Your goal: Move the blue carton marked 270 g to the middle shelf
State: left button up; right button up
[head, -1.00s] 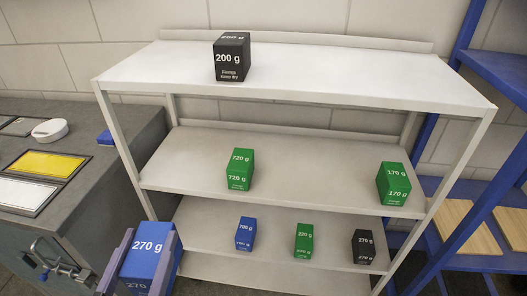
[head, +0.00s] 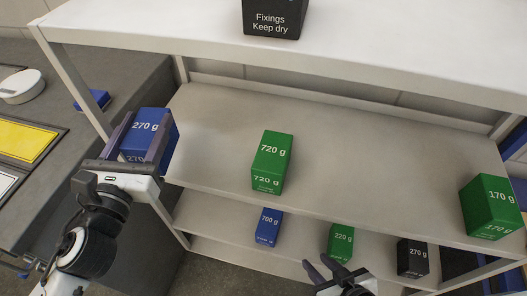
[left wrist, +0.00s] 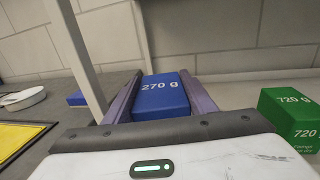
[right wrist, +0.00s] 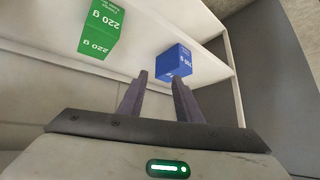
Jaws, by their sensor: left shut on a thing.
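The blue carton marked 270 g (head: 146,124) is between the fingers of my left gripper (head: 147,137), at the left end of the middle shelf (head: 215,129). It also shows upright between the fingers in the left wrist view (left wrist: 163,96), to the right of a shelf post. The gripper is shut on it. I cannot tell whether its base touches the shelf. My right gripper (head: 322,268) is open and empty, low in front of the lower shelf. Its wrist view shows a gap between its fingertips (right wrist: 161,80).
A green 720 g carton (head: 271,162) stands right of the held carton, and a green 170 g carton (head: 490,207) at the right end. Blue 700 g (head: 266,227), green 220 g (head: 340,242) and black 270 g (head: 412,257) cartons stand below. The top shelf (head: 160,27) overhangs.

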pick_arm(q)
jog(key=w+d+r+m+h+b, duration=0.2)
jog(key=w+h+b, duration=0.15)
jog(key=w, duration=0.25)
jog(key=shift+g+y, duration=0.25)
jog(key=shift+g, duration=0.15)
notch_tip(320, 180, down, 9)
jog(key=b, duration=0.2)
jog(key=shift+f+b, duration=0.1)
jog(key=shift+b, duration=0.3)
jog(key=o, duration=0.8)
jog(key=shift+f, duration=0.1)
jog(key=o, duration=0.4)
